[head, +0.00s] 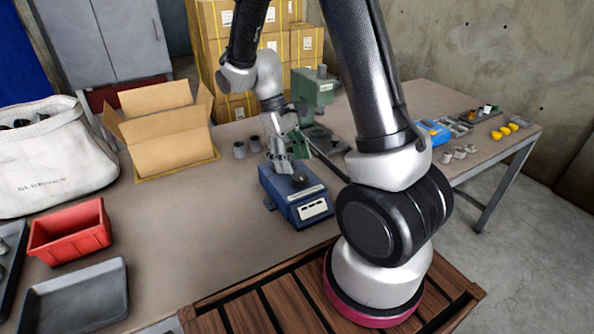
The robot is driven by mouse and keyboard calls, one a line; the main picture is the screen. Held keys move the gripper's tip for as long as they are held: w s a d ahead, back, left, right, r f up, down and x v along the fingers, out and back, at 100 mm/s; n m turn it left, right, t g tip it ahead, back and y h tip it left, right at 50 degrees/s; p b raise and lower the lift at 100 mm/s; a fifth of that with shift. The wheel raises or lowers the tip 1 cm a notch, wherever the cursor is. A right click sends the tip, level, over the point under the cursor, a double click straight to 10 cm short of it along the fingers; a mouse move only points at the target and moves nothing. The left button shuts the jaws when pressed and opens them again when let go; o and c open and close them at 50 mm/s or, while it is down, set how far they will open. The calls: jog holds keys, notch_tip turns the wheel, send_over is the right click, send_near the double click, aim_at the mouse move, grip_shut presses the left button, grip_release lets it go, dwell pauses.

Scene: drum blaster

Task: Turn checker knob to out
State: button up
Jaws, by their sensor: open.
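The checker is a blue box (282,197) with a pale label plate on its front, standing on the table in the middle of the head view. A dark round knob (299,181) shows on its top face. My gripper (283,170) is open and points down just above the top of the box, close to the knob's left side. I cannot tell whether the fingers touch the knob. The knob's marking and its setting are too small to read.
A green press (312,88) stands behind the checker. Two grey cylinders (246,147) stand to its left. An open cardboard box (165,135), a red bin (70,230) and a grey tray (75,297) are further left. The table (190,240) is clear left of the checker.

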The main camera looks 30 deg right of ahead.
jog(key=v, duration=0.7)
jog(key=shift+r, duration=0.2)
jog(key=shift+w, duration=0.15)
jog(key=s+d+r+m+t+y, duration=0.1)
jog(key=s+d+r+m+t, duration=0.1)
jog(key=s+r+t, duration=0.2)
jog(key=s+d+r+m+t, duration=0.2)
jog(key=s+d+r+t, duration=0.1)
jog(key=s+r, duration=0.7)
jog(key=s+t, duration=0.1)
jog(key=s, duration=0.3)
jog(key=shift+m+y, duration=0.3)
jog(key=shift+y, duration=0.1)
